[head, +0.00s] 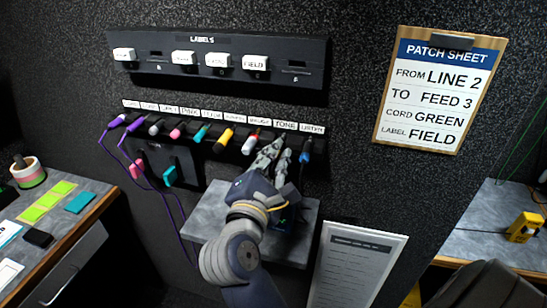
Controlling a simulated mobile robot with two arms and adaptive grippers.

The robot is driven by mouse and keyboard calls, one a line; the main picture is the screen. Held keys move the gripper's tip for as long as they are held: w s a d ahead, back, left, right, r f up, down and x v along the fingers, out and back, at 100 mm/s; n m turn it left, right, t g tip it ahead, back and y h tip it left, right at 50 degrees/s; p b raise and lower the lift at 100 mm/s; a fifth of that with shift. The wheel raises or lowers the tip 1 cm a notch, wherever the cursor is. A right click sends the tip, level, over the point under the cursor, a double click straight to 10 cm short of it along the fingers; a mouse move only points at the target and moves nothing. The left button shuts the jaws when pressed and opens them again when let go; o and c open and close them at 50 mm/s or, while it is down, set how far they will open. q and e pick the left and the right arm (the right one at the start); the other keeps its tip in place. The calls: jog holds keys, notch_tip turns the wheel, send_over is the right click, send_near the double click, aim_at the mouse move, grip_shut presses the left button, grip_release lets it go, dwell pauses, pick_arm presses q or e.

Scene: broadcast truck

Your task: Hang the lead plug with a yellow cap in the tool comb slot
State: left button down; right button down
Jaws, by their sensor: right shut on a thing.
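The comb (215,115) is a dark strip on the wall with a row of small white labels. Several coloured plugs hang below it. My right gripper (271,150) is at the comb under the TONE label (285,125), between the white-and-red plug and a blue plug (305,152). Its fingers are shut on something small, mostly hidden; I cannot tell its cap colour. My left gripper is not in view.
Purple cords (140,165) hang at the left. A grey shelf (205,213) lies below the comb, behind my right arm. A label rack (200,78) is above. A patch sheet (440,90) hangs at the right. Neighbouring plugs stand close to my fingers.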

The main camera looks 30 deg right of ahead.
jog(key=shift+r, duration=0.15)
jog(key=c, duration=1.5)
grip_release()
jog(key=shift+c, duration=0.2)
jog(key=o, duration=1.1)
jog(key=shift+o, duration=0.2)
jog(key=shift+a, duration=0.1)
